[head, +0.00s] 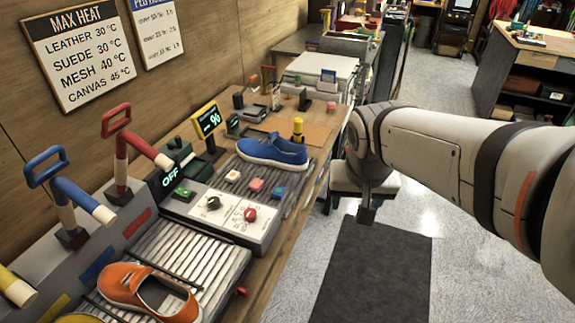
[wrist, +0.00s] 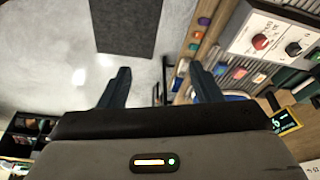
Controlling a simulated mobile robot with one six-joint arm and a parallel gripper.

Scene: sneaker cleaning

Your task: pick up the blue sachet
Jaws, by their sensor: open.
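The blue sachet (head: 279,191) is a small blue packet lying near the front edge of the bench, right of a pink packet (head: 256,185). In the wrist view, the small blue-green packet (wrist: 220,69) beside the right finger seems to be the same one. My gripper (head: 366,212) hangs over the floor beyond the bench edge, to the right of the sachet and apart from it.
A control panel (head: 228,224) with a red and a black knob stands before the packets. A blue sneaker (head: 272,151) lies behind them. An orange sneaker (head: 150,294) lies at front left. A dark mat (head: 375,270) lies on open floor below my gripper.

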